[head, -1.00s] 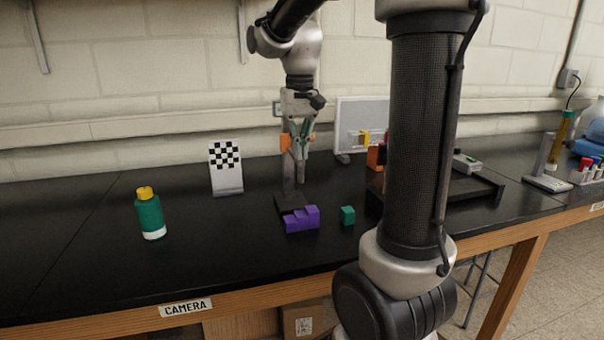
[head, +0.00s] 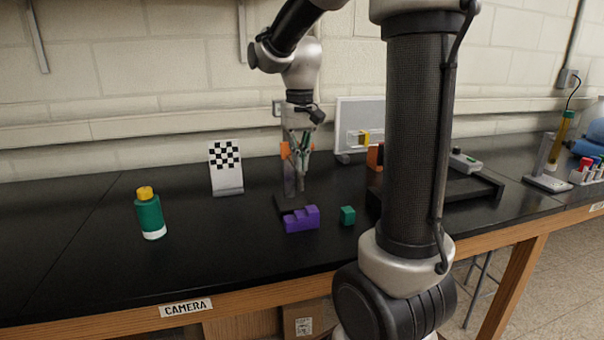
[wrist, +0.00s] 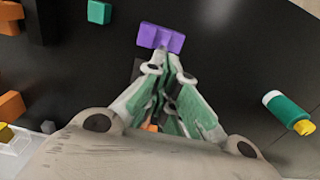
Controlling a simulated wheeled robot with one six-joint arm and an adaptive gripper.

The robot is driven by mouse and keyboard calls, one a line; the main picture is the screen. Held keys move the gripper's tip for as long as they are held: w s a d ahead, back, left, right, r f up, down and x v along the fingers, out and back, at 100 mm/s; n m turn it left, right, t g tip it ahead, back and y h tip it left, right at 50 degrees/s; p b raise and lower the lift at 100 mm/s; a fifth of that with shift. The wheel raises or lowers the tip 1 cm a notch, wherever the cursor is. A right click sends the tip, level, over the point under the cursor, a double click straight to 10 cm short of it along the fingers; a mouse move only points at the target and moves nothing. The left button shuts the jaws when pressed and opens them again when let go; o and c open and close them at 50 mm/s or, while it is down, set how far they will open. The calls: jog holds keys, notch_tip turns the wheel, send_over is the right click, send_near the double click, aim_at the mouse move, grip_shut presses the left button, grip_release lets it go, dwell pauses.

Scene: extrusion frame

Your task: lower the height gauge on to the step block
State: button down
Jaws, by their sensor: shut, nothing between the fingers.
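The purple step block (head: 301,219) stands on the black bench, and it also shows in the wrist view (wrist: 160,38). The height gauge has a dark base (head: 284,203) just behind the block and a grey upright post (head: 289,182). Its orange part (head: 285,151) is partly hidden by my gripper. My gripper (head: 301,188) points down in front of the gauge, fingers shut and empty, above and behind the block. In the wrist view the fingertips (wrist: 163,66) are together just below the block. I cannot tell whether they touch the gauge.
A green cube (head: 348,215) sits right of the block. A green bottle with a yellow cap (head: 150,215) and a checkerboard stand (head: 226,168) are to the left. A black tray (head: 470,192) lies to the right, partly behind my column. The bench front is clear.

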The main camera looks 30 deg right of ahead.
jog(key=shift+f, duration=3.4)
jog(key=shift+r, duration=4)
